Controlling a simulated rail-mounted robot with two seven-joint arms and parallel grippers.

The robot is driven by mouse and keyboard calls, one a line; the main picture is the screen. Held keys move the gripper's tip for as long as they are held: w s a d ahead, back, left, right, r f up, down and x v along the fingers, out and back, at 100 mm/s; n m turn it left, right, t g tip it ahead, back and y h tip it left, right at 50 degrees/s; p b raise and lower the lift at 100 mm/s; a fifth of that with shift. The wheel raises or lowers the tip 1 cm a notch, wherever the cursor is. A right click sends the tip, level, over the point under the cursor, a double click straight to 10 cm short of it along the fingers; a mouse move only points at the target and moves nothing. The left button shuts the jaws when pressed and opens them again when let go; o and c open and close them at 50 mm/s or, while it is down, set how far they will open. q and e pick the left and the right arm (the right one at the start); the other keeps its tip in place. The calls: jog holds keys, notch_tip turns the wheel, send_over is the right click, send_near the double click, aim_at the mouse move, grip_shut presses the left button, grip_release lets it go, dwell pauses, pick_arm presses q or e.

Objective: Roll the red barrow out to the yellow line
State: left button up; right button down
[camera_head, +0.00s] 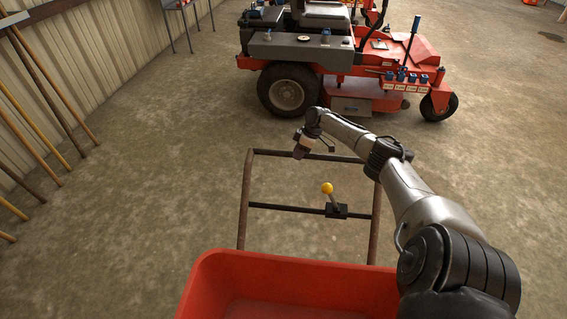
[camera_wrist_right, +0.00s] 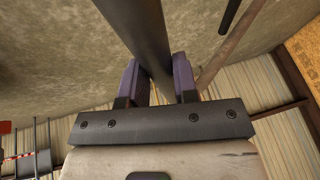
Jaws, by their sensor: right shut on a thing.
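The red barrow's tub (camera_head: 290,270) is at the bottom of the head view, cut off by the frame edge. Its dark handle frame reaches away from the tub, with a top handle bar (camera_head: 270,152) and a lower crossbar. A lever with a yellow knob (camera_head: 327,188) stands on the crossbar. My right gripper (camera_head: 300,152) is shut on the top handle bar. In the right wrist view its two purple fingers (camera_wrist_right: 158,82) stand on either side of the dark bar (camera_wrist_right: 146,38). My left gripper and the yellow line are not in view.
A red ride-on mower (camera_head: 340,60) stands on the concrete beyond the handle. Long-handled tools (camera_head: 40,80) lean on the corrugated wall (camera_head: 85,50) at left. Part of a stand (camera_head: 180,8) shows at top. The floor left of the barrow is clear.

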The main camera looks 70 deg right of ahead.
jog(key=shift+a, duration=0.15)
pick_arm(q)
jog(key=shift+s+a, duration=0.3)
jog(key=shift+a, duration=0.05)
pick_arm(e)
jog(key=c, duration=0.9)
grip_release()
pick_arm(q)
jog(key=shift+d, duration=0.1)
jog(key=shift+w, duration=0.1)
pick_arm(e)
jog(key=shift+r, duration=0.1)
